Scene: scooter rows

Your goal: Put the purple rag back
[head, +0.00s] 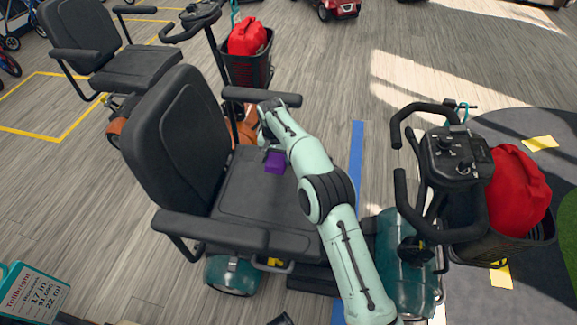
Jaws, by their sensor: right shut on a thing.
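The purple rag (275,162) shows as a small purple block-like shape over the black seat of the near scooter. My right arm reaches in from the bottom over that scooter. My right gripper (270,148) is shut on the rag, at the rag's upper edge. The fingers are small and partly hidden by my wrist. I cannot tell whether the rag touches the seat (265,205) or hangs just above it. My left gripper is not in view.
The near scooter's backrest (175,135) and armrests surround the seat. A second basket with a red bag (247,37) is behind. A teal price sign (35,292) stands lower left.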

